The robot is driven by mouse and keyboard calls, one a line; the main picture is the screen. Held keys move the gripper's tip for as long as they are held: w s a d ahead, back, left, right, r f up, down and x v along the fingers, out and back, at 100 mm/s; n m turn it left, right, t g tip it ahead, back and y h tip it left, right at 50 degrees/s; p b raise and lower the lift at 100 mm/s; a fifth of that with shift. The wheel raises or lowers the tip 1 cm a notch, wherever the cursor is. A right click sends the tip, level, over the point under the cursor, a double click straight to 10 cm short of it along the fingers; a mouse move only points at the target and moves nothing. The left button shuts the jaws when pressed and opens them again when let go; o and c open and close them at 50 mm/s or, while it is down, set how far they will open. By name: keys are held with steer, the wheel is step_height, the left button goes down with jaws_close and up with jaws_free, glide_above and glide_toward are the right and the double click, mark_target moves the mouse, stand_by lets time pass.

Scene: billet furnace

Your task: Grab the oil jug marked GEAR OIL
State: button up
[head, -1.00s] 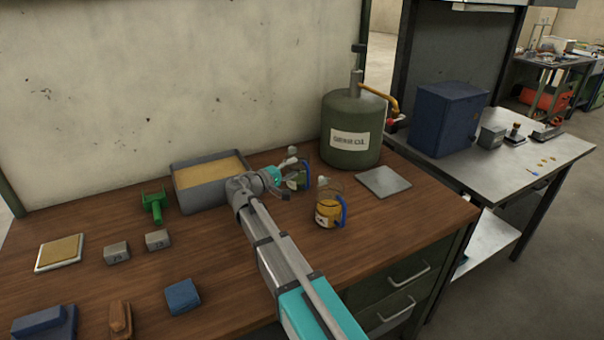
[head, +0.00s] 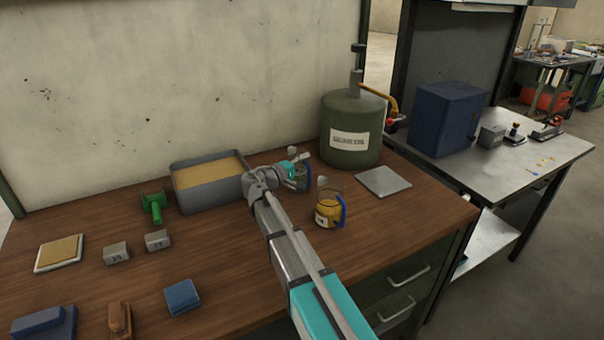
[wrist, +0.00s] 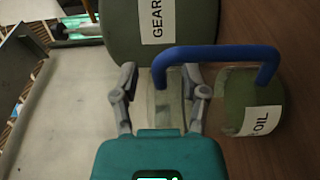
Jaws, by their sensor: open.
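A jug (head: 299,181) with a blue handle stands on the wooden bench, partly hidden behind my wrist in the head view. In the wrist view its blue handle (wrist: 215,52) crosses above my fingers. Its green lower part (wrist: 250,105) has a white label on which "OIL" can be read; the rest of the label is cut off. My gripper (wrist: 162,78) is open, with its fingers apart and a clear part of the jug showing between them. I cannot tell whether they touch it. In the head view my gripper (head: 302,157) is at the jug's upper part.
A jug of amber liquid (head: 328,212) stands close by at the front right. A large green labelled tank (head: 350,120) stands behind; its label reads "GEAR" in the wrist view (wrist: 155,20). A grey sand-filled box (head: 210,195) is at the left, a flat grey plate (head: 383,181) at the right.

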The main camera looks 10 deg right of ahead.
jaws_close()
steer(key=shift+r, duration=0.15)
stand_by(0.5)
step_height(320, 180, up, 10)
steer(key=p, duration=1)
stand_by(0.7)
